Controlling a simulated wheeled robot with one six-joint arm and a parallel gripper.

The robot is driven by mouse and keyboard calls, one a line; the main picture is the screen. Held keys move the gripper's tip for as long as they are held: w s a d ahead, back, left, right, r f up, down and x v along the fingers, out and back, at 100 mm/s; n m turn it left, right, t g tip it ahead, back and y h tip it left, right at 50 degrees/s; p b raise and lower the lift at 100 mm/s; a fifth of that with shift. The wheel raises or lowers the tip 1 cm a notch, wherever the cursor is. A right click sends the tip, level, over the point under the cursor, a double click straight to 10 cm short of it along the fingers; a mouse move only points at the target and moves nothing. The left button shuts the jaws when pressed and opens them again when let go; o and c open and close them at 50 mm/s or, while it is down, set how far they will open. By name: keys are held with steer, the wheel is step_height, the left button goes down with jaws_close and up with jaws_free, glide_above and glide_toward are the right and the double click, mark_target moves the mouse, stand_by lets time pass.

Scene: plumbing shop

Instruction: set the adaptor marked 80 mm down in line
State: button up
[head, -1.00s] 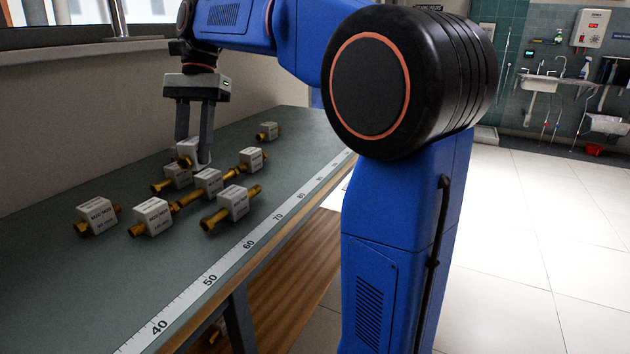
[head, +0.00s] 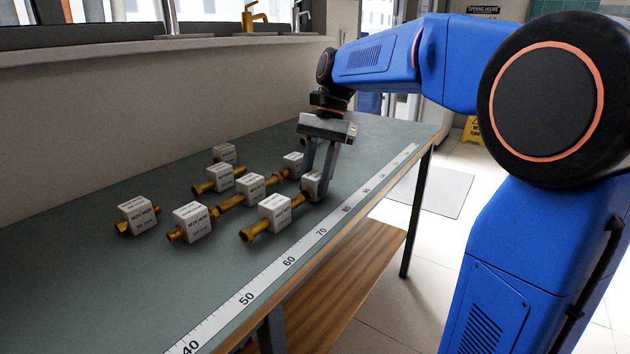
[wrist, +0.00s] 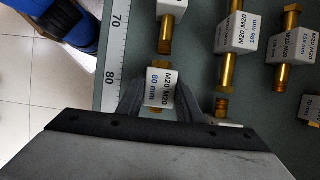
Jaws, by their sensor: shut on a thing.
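My gripper (head: 316,190) is shut on the white block of the adaptor marked 80 mm (wrist: 159,88), with one finger on each side. In the head view this adaptor (head: 312,184) is low at the bench, partly hidden by the fingers; I cannot tell whether it rests on the top. Its brass end points at the brass end of a neighbouring adaptor (head: 275,212), which also shows in the wrist view (wrist: 166,38). The two lie roughly in line, their ends very close; I cannot tell whether they touch.
Several other block-marked adaptors lie to the left, among them one marked 195 mm (wrist: 238,32), a middle one (head: 250,187) and one at the far left (head: 137,215). A ruler strip (head: 268,280) runs along the bench's front edge. The bench top (head: 385,135) is clear beyond my gripper.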

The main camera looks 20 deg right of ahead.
steer(key=shift+f, duration=0.15)
steer(key=o, duration=1.1)
steer(key=v, duration=1.2)
steer(key=shift+r, duration=0.2)
steer(key=shift+a, duration=0.15)
